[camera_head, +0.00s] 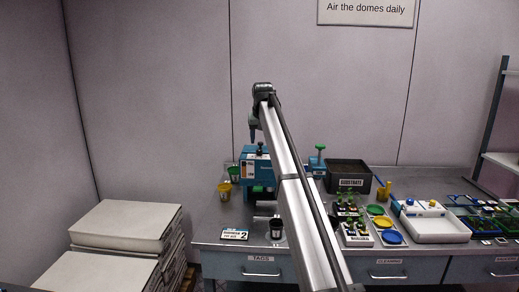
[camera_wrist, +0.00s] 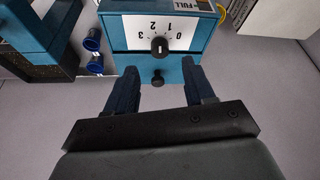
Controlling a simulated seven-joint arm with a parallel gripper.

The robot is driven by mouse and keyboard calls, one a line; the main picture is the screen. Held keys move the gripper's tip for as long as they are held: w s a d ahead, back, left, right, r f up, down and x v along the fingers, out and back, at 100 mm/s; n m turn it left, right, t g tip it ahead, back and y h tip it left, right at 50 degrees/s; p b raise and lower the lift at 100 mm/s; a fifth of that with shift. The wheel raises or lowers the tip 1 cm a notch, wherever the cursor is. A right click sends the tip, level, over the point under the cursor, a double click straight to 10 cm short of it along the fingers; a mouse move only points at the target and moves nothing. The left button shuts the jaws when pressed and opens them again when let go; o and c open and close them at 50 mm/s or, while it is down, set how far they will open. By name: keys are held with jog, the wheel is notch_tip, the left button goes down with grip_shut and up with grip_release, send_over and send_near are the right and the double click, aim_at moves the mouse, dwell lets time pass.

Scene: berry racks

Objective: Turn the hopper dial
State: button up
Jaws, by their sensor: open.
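The blue hopper (camera_head: 256,163) stands on the bench, partly hidden behind my arm in the head view. In the wrist view its blue face (camera_wrist: 198,44) carries a white scale plate marked 0 to 3, with 0 at the right and 3 at the left. The black round dial (camera_wrist: 159,46) sits on that plate; I cannot surely tell which number it points to. A smaller black knob (camera_wrist: 157,78) is below it in the picture. My gripper (camera_wrist: 159,68) is open, its two blue fingers apart on either side of the small knob, with nothing between them. It also shows above the hopper (camera_head: 254,132).
A black substrate box (camera_head: 348,177) stands right of the hopper. Yellow and dark cups (camera_head: 224,190) stand at its left. A sign with a 2 (camera_head: 235,235) and a dark cup (camera_head: 276,230) are in front.

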aim_at(259, 151)
jog(key=shift+x, duration=2.95)
